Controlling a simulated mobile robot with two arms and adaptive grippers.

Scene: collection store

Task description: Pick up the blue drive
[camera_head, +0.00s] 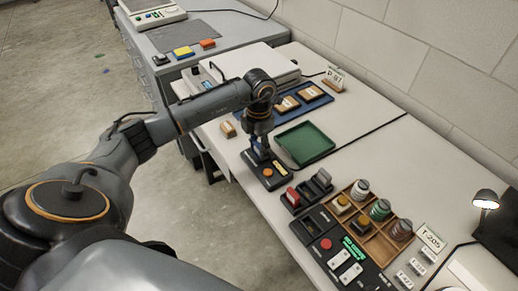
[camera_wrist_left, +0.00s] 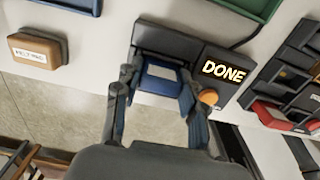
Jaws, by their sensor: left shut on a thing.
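The blue drive (camera_wrist_left: 160,78) with a pale label lies between the two fingers of my left gripper (camera_wrist_left: 157,98) in the left wrist view. The gripper is shut on it. The drive is at the slot end of a black device (camera_wrist_left: 170,40) with a lit "DONE" display (camera_wrist_left: 223,71) and an orange button (camera_wrist_left: 208,97). I cannot tell whether the drive still sits in the slot or is just above it. In the head view my left gripper (camera_head: 258,153) points down over the black device (camera_head: 270,184) and mostly hides the drive. My right gripper is not in view.
A green tray (camera_head: 304,143) lies behind the device. A felt-pad block (camera_wrist_left: 38,51) stands beside it at the table edge. A black rack (camera_head: 306,190) with a red drive and a wooden compartment box (camera_head: 373,222) stand to the right.

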